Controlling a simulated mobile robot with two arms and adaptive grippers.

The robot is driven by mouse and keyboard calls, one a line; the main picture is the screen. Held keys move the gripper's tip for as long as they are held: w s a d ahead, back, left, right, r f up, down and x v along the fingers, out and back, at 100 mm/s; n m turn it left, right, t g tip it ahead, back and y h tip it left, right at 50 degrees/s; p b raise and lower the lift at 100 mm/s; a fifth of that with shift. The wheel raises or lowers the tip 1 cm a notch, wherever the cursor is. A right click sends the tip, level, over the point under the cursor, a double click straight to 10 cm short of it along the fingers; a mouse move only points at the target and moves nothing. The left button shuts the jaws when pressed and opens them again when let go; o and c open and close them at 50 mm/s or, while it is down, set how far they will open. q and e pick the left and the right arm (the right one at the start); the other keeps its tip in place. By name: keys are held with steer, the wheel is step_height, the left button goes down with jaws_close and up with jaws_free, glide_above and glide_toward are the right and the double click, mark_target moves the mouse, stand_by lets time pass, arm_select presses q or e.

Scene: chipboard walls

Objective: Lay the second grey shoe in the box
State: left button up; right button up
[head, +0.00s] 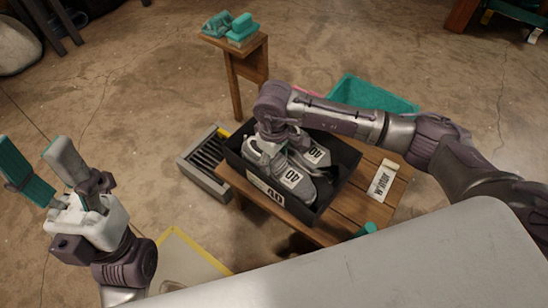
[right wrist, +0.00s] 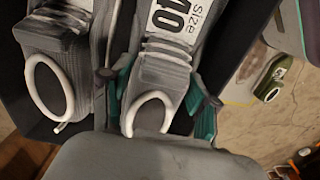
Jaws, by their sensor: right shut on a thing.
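A dark open box (head: 337,180) stands on a wooden bench and holds two grey shoes side by side. The nearer-left shoe (head: 275,172) has a white size 40 label. The other shoe (head: 318,155) lies beside it, with a similar label. My right gripper (right wrist: 162,105) is shut on the heel end of the nearer-left shoe (right wrist: 160,75), with teal fingertips on both sides; my own arm hides part of this in the head view. The other shoe (right wrist: 65,60) shows at left in the right wrist view. My left gripper (head: 48,175) is open and empty, away from the box.
The slatted bench (head: 378,212) carries a "Winter" sign (head: 382,181). A teal crate (head: 345,88) is behind the box. A grey grated tray (head: 203,178) is at its left. A small wooden stand (head: 247,58) holds teal items. A pale surface (head: 400,260) fills the lower right.

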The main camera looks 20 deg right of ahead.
stand_by(0.3)
steer(key=shift+f+b, duration=0.55)
steer(key=shift+b, duration=0.15)
steer(key=o, duration=1.4)
steer(key=shift+o, duration=0.2)
steer(key=shift+r, duration=0.15)
step_height(320, 180, up, 12)
steer(key=shift+f, duration=0.1)
